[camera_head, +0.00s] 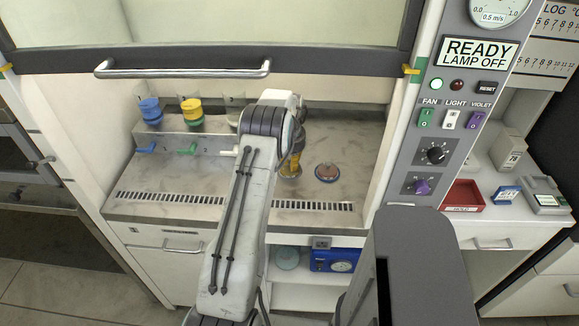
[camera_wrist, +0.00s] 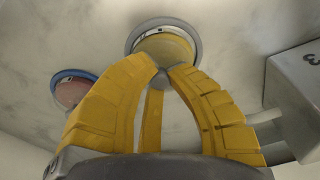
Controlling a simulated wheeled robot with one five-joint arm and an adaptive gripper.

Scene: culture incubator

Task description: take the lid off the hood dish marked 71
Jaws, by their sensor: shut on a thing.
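My gripper (camera_head: 292,165) reaches down inside the hood, over its worktop. In the wrist view its yellow fingers (camera_wrist: 165,72) close together on the near edge of a round dish (camera_wrist: 168,45) with a grey rim and yellowish middle. They are shut on its lid; the lid and dish cannot be told apart clearly. A small label shows on the rim, but its number is unreadable. A second dish (camera_head: 327,172), reddish-brown, stands to the right in the head view; in the wrist view it lies left, with a blue rim (camera_wrist: 72,88). No 71 is legible.
At the back left stand a blue cup stack (camera_head: 151,110) and a yellow one (camera_head: 192,110) on a ledge, with coloured taps below. A slotted grille (camera_head: 175,198) runs along the front. The raised sash handle (camera_head: 183,68) is above. A grey block (camera_wrist: 295,85) is close beside my fingers.

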